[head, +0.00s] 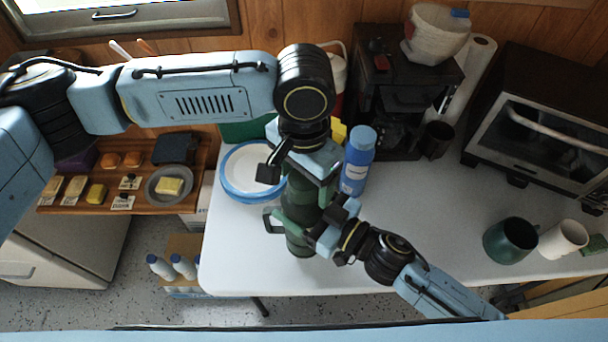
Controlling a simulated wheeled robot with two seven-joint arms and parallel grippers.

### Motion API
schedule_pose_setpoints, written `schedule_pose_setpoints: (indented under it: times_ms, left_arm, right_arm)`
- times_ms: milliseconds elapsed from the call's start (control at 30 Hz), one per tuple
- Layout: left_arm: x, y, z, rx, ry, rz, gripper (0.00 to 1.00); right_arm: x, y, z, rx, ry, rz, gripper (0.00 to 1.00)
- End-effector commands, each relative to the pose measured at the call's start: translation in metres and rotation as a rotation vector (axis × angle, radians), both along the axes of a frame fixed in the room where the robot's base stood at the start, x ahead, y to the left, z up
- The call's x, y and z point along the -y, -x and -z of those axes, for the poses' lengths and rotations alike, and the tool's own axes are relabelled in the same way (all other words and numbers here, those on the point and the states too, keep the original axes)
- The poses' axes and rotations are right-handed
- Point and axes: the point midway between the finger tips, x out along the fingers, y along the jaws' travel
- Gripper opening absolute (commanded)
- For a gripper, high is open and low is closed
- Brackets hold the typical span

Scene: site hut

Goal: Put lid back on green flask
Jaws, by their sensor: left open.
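The green flask (298,243) stands near the table's front edge, with a handle on its left side. My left gripper (300,178) comes down over its top from above, its fingers apart on either side. A dark green round part (303,192) shows just below that gripper; I cannot tell whether it is the lid or the flask's upper body. My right gripper (326,228) is at the flask's right side, close against its body. Its fingertips are partly lost against the flask, so its grip is unclear. No separate lid shows elsewhere.
A blue bottle (357,160) stands close right of the flask. A blue-rimmed white plate (251,172) lies behind left. A coffee maker (400,90), a toaster oven (545,130), a dark mug (511,240) and a white cup (563,239) stand right. The white table (430,200) is clear between.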

Motion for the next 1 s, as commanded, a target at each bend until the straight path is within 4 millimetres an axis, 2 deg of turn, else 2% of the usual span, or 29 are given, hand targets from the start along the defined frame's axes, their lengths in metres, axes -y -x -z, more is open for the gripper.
schedule_pose_setpoints:
  times_ms: [167,500,633,800,1000]
  left_arm:
    - [0.0,0.0,-0.012,0.001,0.001,0.0,0.74]
    - [0.0,0.0,-0.081,0.003,0.001,0.001,0.74]
    - [0.0,0.0,-0.103,0.003,0.001,0.0,0.74]
    - [0.0,0.0,-0.118,0.001,0.001,-0.001,0.74]
    - [0.0,0.0,-0.121,0.0,0.0,0.0,0.74]
  right_arm:
    - [0.0,0.0,0.0,-0.002,0.0,0.0,0.09]
    - [0.0,0.0,0.0,-0.002,0.0,0.0,0.09]
    - [0.0,0.0,0.0,-0.002,0.0,0.0,0.09]
    - [0.0,0.0,0.0,-0.001,0.0,0.0,0.09]
    - [0.0,0.0,0.0,-0.001,0.0,0.0,0.09]
